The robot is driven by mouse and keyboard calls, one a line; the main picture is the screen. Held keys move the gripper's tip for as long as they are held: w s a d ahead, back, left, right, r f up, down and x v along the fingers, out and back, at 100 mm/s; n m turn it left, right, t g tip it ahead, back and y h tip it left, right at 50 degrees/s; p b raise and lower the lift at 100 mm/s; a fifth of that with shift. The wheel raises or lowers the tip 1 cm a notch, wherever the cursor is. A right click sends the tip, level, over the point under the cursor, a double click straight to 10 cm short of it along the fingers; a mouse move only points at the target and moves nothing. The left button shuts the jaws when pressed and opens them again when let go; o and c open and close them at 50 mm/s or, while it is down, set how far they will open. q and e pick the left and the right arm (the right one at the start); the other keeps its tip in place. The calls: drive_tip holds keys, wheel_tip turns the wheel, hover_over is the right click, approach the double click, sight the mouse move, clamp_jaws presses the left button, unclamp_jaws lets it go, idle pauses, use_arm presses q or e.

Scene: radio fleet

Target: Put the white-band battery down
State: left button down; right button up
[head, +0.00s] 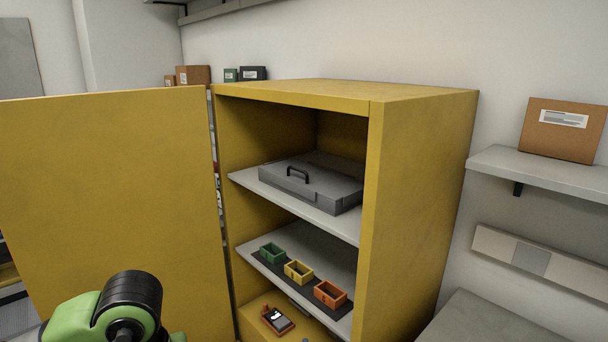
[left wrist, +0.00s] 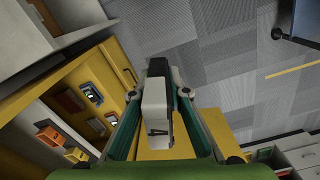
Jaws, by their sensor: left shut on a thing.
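In the left wrist view my left gripper (left wrist: 158,92) is shut on a pale, white-and-dark block (left wrist: 155,112), which looks like the battery. Its band cannot be made out clearly. The block is held in the air between the two fingers, with grey floor and yellow panels behind it. In the head view only my green and black left arm shows at the lower left; the gripper and the block are out of that picture. My right gripper is not in view.
A yellow cabinet (head: 420,150) stands open, its door (head: 110,190) swung left. Inside are a grey case (head: 312,185) and green (head: 272,253), yellow (head: 298,272) and orange (head: 330,294) bins on a dark mat. A red and dark device (head: 278,320) sits below.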

use_arm(q)
drive_tip(key=m, duration=0.5)
drive_tip(key=shift+s+d+r, duration=0.1)
drive_tip(key=shift+s+d, duration=0.15)
drive_tip(key=shift+s, duration=0.15)
